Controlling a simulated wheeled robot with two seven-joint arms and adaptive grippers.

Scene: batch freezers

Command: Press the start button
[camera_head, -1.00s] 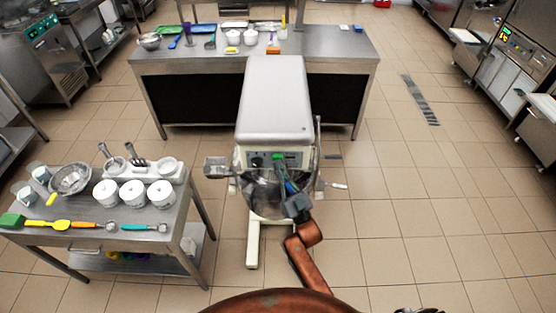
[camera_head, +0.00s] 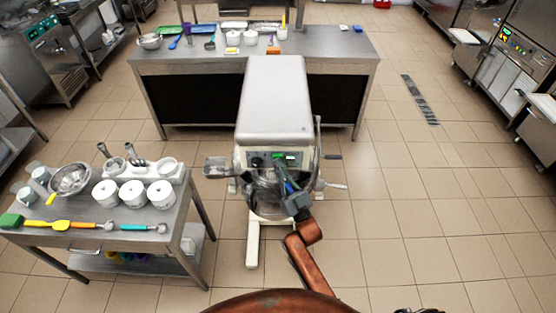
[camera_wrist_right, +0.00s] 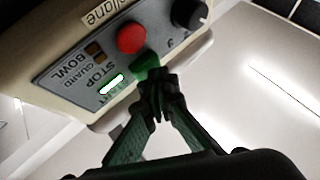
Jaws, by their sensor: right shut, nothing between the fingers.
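The mixer (camera_head: 275,95) stands on the floor in the middle of the head view, its control panel (camera_head: 262,158) on the front. In the right wrist view, the green start button (camera_wrist_right: 147,66) is on the panel beside the red stop button (camera_wrist_right: 131,39). My right gripper (camera_wrist_right: 158,84) is shut and empty, its fingertips at the start button's lower edge, seemingly touching it and hiding part of it. A small light (camera_wrist_right: 111,84) on the panel is lit greenish white. In the head view, my right gripper (camera_head: 281,173) is in front of the panel. My left gripper is out of view.
A black knob (camera_wrist_right: 191,16) sits beyond the buttons. The clear bowl guard (camera_head: 262,192) is below the panel. A utensil table (camera_head: 168,213) stands at left, and a steel counter (camera_head: 345,48) is behind. The floor at right (camera_head: 420,200) is clear.

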